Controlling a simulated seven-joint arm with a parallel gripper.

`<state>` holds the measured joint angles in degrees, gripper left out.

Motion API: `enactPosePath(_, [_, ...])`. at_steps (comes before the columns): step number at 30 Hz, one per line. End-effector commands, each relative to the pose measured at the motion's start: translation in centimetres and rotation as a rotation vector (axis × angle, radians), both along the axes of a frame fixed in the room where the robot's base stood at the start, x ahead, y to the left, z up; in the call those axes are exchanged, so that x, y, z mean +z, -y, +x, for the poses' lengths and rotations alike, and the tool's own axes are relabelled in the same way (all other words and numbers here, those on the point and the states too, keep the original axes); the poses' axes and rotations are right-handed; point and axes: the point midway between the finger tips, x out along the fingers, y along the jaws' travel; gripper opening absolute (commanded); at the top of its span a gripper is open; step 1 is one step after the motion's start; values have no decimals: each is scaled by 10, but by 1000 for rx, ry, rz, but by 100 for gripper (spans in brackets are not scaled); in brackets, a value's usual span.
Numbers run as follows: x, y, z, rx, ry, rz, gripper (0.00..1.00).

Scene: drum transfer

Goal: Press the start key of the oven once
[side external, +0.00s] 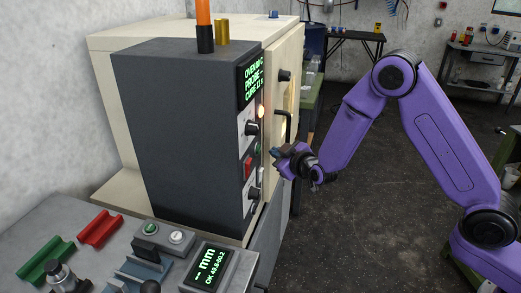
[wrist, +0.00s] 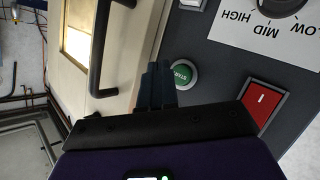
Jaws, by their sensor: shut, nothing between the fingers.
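The oven (side external: 180,120) has a dark grey control panel on its front. The start key (wrist: 183,73) is a round green button, its label upside down in the wrist view; it also shows small in the side view (side external: 258,149). My gripper (side external: 275,153) is in front of the panel at about the key's height. In the wrist view my gripper's fingers (wrist: 156,77) are shut and empty, and their tips overlap the left edge of the key. I cannot tell whether they touch it.
A red rocker switch (wrist: 264,103) and a LOW-MID-HIGH knob (wrist: 283,5) flank the key. The oven door handle (wrist: 98,50) stands out close to my fingers on the other side. A lamp (side external: 261,111) glows below the lit oven display (side external: 253,79). A bench (side external: 60,235) stands in front.

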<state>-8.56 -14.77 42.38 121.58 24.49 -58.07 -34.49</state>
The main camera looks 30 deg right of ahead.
Motion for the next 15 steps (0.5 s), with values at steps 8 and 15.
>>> enactPosePath(8, [0, 17, -17, 0, -1, 0, 0])
enactPosePath(15, [0, 28, -29, 1, 0, 0, 0])
